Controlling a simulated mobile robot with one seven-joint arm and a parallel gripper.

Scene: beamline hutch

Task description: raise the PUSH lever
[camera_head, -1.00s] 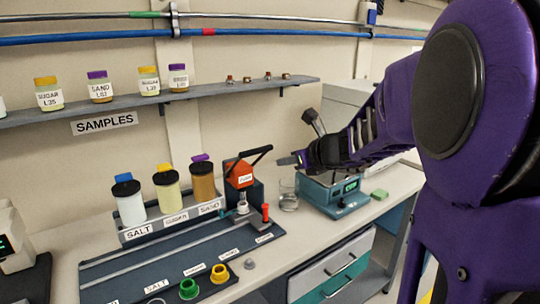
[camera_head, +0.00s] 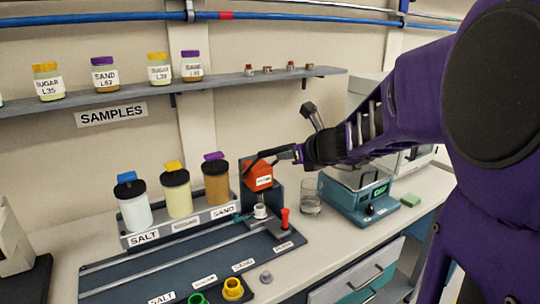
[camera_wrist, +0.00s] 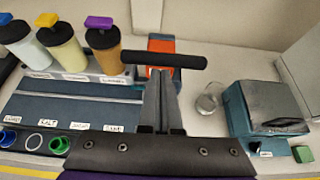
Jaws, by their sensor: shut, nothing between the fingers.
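The PUSH lever is a black bar (camera_head: 264,156) on the orange-fronted press (camera_head: 258,178) at the back of the bench. In the wrist view the lever's black crossbar (camera_wrist: 165,61) lies level across the picture, with the orange housing (camera_wrist: 159,45) behind it. My gripper (camera_head: 294,153) is shut and empty, at the right end of the lever in the head view. In the wrist view its fingers (camera_wrist: 160,85) meet the middle of the crossbar, which seems to cover their tips. I cannot tell whether they touch.
Salt, sugar and sand dispensers (camera_head: 178,193) stand left of the press. A clear glass beaker (camera_head: 310,197) and a teal scale (camera_head: 358,199) stand to its right. A red-topped peg (camera_head: 285,218) rises in front. A shelf of sample jars (camera_head: 105,75) hangs above.

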